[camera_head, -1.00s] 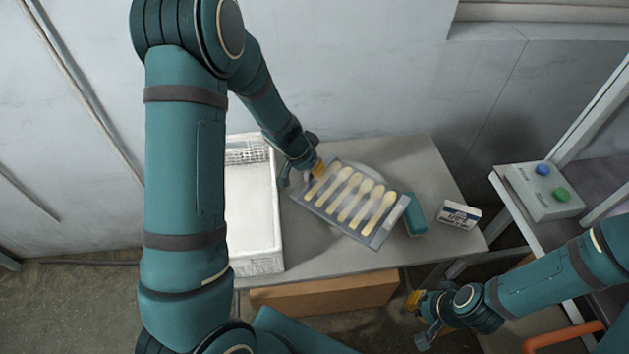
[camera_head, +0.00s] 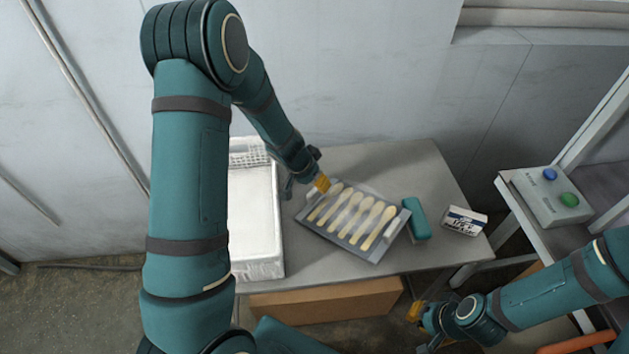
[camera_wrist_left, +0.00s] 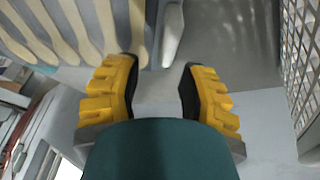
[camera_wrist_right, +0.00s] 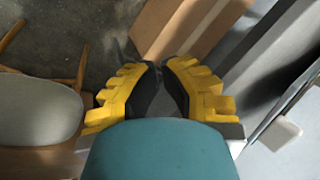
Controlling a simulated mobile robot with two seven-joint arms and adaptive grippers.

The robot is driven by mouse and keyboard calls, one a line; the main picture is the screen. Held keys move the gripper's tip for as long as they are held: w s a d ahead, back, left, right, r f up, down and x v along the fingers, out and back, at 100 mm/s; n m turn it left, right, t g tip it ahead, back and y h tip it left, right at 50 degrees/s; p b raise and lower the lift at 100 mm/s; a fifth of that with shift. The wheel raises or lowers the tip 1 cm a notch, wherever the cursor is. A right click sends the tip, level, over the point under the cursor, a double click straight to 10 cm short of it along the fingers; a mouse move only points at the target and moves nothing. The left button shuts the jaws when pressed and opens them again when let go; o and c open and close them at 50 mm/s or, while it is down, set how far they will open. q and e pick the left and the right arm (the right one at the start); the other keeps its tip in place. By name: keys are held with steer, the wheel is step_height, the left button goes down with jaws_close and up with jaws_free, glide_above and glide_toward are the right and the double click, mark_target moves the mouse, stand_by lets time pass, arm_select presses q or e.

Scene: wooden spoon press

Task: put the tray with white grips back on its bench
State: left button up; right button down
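The grey tray (camera_head: 366,252) with several wooden spoons lies on the grey bench (camera_head: 330,268), at an angle. Its right white grip (camera_head: 391,226) shows on the right end. My left gripper (camera_head: 322,183) is at the tray's left end. In the left wrist view the left gripper (camera_wrist_left: 160,65) is open, its yellow fingers apart on either side of the line of the left white grip (camera_wrist_left: 173,35), which shows just beyond the fingertips, not clasped. My right gripper (camera_head: 414,311) is off the bench's front edge, empty, with fingertips together in the right wrist view (camera_wrist_right: 160,72).
A white crate (camera_head: 258,271) stands left of the tray. A teal case (camera_head: 416,218) is close against the tray's right side, with a small white-and-blue box (camera_head: 464,221) beyond. A button box (camera_head: 548,197) sits on the right-hand stand. A cardboard box (camera_head: 325,302) is below the bench.

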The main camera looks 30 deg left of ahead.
arm_select(q)
steer(key=shift+r+p, duration=0.25)
steer(key=shift+p, duration=0.05)
steer(key=p+v, duration=0.4)
steer(key=v, duration=0.8)
steer(key=s+d+f, duration=0.2)
steer(key=d+f, duration=0.1)
steer(key=s+d+f+n+g, duration=0.1)
steer(key=s+d+f, duration=0.2)
steer(key=f, duration=0.1)
steer(key=s+d+f+n+g, duration=0.1)
steer(key=s+d+f, duration=0.1)
steer(key=d+f, duration=0.1)
steer(key=shift+s+f+y, duration=0.2)
steer(key=shift+f+y, duration=0.1)
steer(key=shift+f, duration=0.3)
steer(key=s+d+f, duration=0.1)
steer(key=s+d, duration=0.1)
steer(key=d, duration=0.1)
steer(key=s+d+f+n+h, duration=0.1)
steer(key=s+d, duration=0.1)
steer(key=d, duration=0.1)
steer(key=s+d+f+n, duration=0.1)
steer(key=s+d, duration=0.1)
steer(key=d, duration=0.1)
steer(key=shift+s+f+h, duration=0.1)
steer(key=shift+f+h, duration=0.2)
steer(key=shift+h, duration=0.1)
steer(key=shift+s+d, duration=0.2)
steer(key=shift+d, duration=0.25)
